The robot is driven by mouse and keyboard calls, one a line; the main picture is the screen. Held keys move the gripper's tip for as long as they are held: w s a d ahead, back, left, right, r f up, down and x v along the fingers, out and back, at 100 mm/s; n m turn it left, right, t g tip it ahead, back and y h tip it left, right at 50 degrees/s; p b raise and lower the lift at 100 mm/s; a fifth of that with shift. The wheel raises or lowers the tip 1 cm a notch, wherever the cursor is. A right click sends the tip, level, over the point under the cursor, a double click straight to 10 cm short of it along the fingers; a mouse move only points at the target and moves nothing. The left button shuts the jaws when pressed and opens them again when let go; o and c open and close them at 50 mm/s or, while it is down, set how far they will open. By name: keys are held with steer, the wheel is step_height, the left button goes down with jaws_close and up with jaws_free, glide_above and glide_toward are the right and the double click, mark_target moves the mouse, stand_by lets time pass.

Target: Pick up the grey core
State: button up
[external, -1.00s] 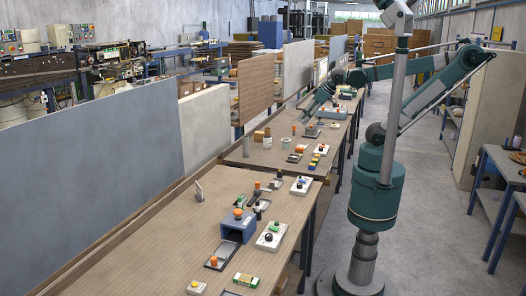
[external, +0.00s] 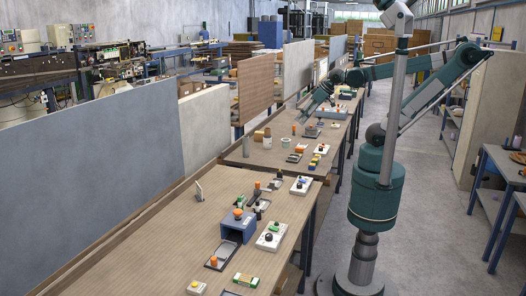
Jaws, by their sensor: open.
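Small grey cylinders stand on the far half of the workbench. One is at the left (external: 246,147) and a shorter one lies nearer the middle (external: 285,142). Either could be the grey core; I cannot tell which at this size. My gripper (external: 299,120) hangs at the end of my dark green arm over the far part of this bench, tilted down to the left. It is open, and nothing shows between its fingers. It appears beyond and above the grey cylinders, apart from them.
A tan roll (external: 258,137) stands between the cylinders and the back of the bench. Switch boxes with orange and black knobs lie along the right edge. A blue housing (external: 238,225) sits on the near bench (external: 150,250), whose left side is clear. Upright panels line the left.

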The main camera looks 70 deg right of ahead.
steer(key=w+d+f+m+h+b, duration=0.1)
steer(key=w+b, duration=0.1)
steer(key=w, duration=0.4)
steer(key=w+d+f+m+b, duration=0.1)
steer(key=w+d+b, duration=0.1)
steer(key=w, duration=0.3)
steer(key=m+g+h+b, duration=0.15)
steer(key=m+b, duration=0.25)
steer(key=b, duration=0.4)
glide_toward(247, 140)
steer(key=shift+h, duration=0.45)
steer(key=x, duration=0.6)
steer(key=shift+s+a+f, duration=0.2)
steer(key=shift+a+f, duration=0.05)
steer(key=shift+w+d+f+m, duration=0.1)
steer(key=shift+w+f+m, duration=0.15)
steer(key=shift+w+m, duration=0.05)
steer(key=shift+f+b, duration=0.1)
steer(key=shift+b, duration=0.2)
steer(key=shift+x, duration=1.2)
steer(key=shift+b+x, duration=1.15)
steer(key=shift+x, duration=1.4)
